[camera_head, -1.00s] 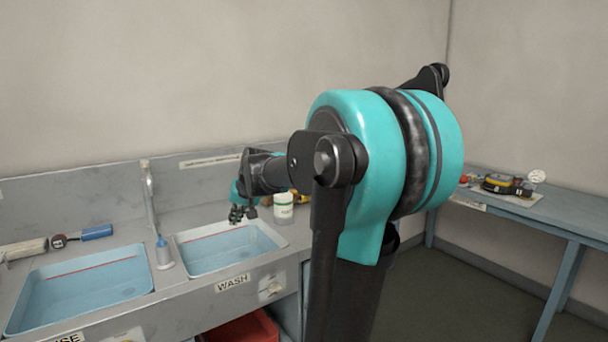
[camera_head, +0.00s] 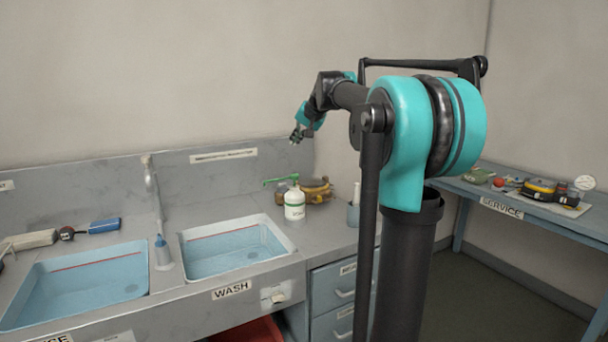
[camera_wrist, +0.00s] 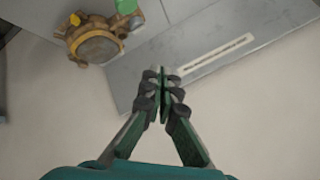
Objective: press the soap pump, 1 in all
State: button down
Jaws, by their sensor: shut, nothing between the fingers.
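The soap pump is a white bottle (camera_head: 294,206) with a green label band and a green pump head (camera_head: 281,180). It stands upright on the counter just right of the wash basin. My gripper (camera_head: 295,137) is raised above and behind it, near the top of the backsplash, clear of the pump. In the wrist view my gripper (camera_wrist: 163,74) is shut and empty. A green piece (camera_wrist: 126,6), apparently the pump head, shows at the top edge there.
A brass device (camera_head: 317,190) stands just behind and right of the bottle; it also shows in the wrist view (camera_wrist: 95,40). A service table (camera_head: 500,204) is at right.

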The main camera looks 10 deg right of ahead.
aim_at(296, 175)
jog(key=shift+d, duration=0.1)
jog(key=shift+f, duration=4.4)
jog(key=shift+f, duration=0.2)
jog(key=shift+f, duration=0.2)
jog(key=shift+f, duration=0.9)
jog(key=shift+r, duration=1.4)
jog(key=shift+r, duration=2.4)
